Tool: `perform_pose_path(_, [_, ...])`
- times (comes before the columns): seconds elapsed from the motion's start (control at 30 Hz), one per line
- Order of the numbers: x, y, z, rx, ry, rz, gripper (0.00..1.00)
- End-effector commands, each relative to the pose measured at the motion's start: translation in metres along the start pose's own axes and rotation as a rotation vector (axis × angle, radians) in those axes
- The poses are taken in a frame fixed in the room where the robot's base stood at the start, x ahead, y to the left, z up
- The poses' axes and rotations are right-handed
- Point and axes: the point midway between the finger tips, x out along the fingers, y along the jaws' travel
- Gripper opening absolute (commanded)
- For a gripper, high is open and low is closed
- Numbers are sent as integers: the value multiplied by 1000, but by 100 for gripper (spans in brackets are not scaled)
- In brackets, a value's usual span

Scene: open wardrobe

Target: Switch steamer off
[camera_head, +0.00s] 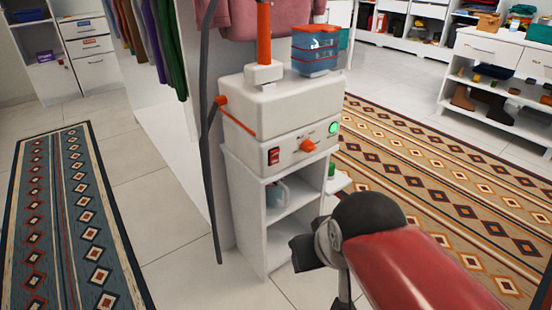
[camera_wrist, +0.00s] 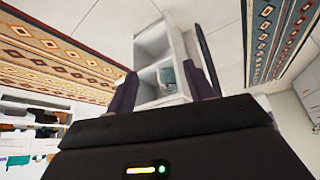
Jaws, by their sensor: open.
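The steamer (camera_head: 275,115) is a cream-white box on a narrow white shelf stand. Its front has a red rocker switch (camera_head: 274,156), an orange knob (camera_head: 308,146) and a green light (camera_head: 333,128) that looks lit. An orange pole and a dark hose rise from its top and left side. My gripper (camera_head: 303,252) is low in front of the stand, below and apart from the steamer's front. The wrist view shows its two dark fingers (camera_wrist: 167,85) spread apart with nothing held between them. I cannot make out the switch in the wrist view.
The stand (camera_head: 245,215) holds a bluish jug (camera_head: 277,192) on a shelf; the jug also shows in the wrist view (camera_wrist: 166,75). Pink clothing hangs behind. Patterned rugs (camera_head: 75,220) lie on both sides, with open tiled floor between.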

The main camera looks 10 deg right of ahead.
Motion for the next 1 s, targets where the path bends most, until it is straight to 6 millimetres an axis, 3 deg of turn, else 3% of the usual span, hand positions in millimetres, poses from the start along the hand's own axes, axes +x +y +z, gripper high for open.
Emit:
perform_pose_path(0.03, [0, 0, 0, -1, 0, 0, 47])
perform_pose_path(0.2, [-1, 0, -11, -74, -6, -4, 24])
perform_pose_path(0.4, [-6, 3, -54, -372, -24, -27, 0])
perform_pose_path(0.67, [-6, 12, -124, -880, -28, -83, 0])
perform_pose_path(1.0, [11, 33, -206, -1539, 30, -165, 0])
